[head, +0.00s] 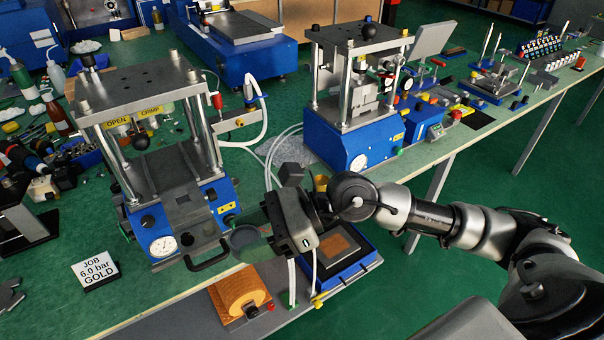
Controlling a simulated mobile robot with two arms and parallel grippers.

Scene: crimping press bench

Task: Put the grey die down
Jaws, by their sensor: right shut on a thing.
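My right gripper (252,236) comes in from the right and is held in front of the near blue press, close to its front right corner. It is shut on a dark grey piece (243,237), which I take to be the grey die. The piece is partly hidden by the fingers and the gripper body, and I cannot tell its full shape. It appears above the bench edge, to the right of a black U-shaped handle (206,262). The near press (185,210) has a grey slide plate at its front. My left gripper is not in view.
A blue-rimmed tray (372,259) with a brown pad lies under my right wrist. An orange roll (240,287) is below. A job card (99,270) stands left of the near press. A second press (357,120) stands behind. Bottles and tools clutter the left.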

